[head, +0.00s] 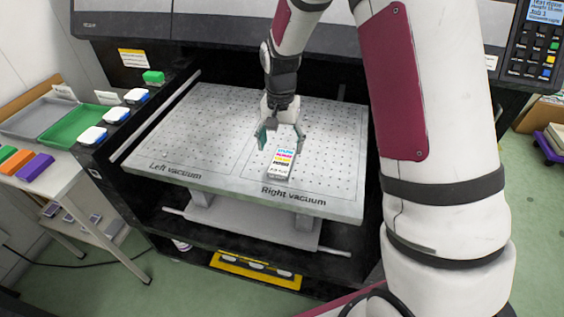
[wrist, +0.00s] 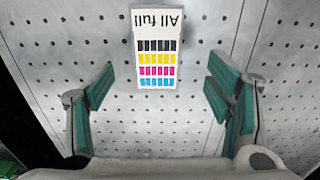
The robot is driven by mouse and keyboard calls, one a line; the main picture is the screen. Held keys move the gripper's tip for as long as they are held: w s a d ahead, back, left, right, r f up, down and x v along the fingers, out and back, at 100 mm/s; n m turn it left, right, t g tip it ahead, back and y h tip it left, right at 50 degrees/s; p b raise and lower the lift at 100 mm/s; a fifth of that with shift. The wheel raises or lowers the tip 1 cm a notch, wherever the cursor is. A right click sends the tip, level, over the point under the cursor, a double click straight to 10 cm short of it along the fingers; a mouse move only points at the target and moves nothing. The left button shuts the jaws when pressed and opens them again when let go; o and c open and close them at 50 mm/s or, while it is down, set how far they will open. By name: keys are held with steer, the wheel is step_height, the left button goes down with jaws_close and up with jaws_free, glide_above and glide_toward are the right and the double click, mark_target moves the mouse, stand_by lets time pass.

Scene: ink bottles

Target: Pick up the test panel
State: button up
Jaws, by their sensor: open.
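The test panel (head: 282,162) is a small white block with cyan, magenta, yellow and black bars. It lies on the right vacuum half of the perforated printer bed (head: 190,130). In the wrist view the panel (wrist: 158,48) shows the words "All full" and sits beyond the fingertips, roughly centred between them. My gripper (head: 280,137) is open and empty, just behind and above the panel. Its two teal-padded fingers (wrist: 160,85) stand wide apart in the wrist view, clear of the panel on both sides. The gap in height is hard to judge.
A side table at left holds a grey tray (head: 38,118), a green tray (head: 72,124) and orange, green and purple blocks (head: 34,167). White-capped bottles (head: 117,114) line the printer's left edge. The printer body (head: 200,30) stands behind the bed. The bed around the panel is clear.

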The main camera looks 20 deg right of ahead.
mark_target(282, 161)
steer(key=shift+s+d+f+p, duration=0.1)
steer(key=shift+f+p, duration=0.05)
steer(key=shift+f, duration=1.15)
steer(key=shift+d+f+p, duration=0.1)
steer(key=shift+f+p, duration=0.05)
steer(key=shift+f, duration=1.15)
steer(key=c, duration=1.4)
steer(key=shift+o, duration=0.2)
steer(key=shift+r, duration=0.1)
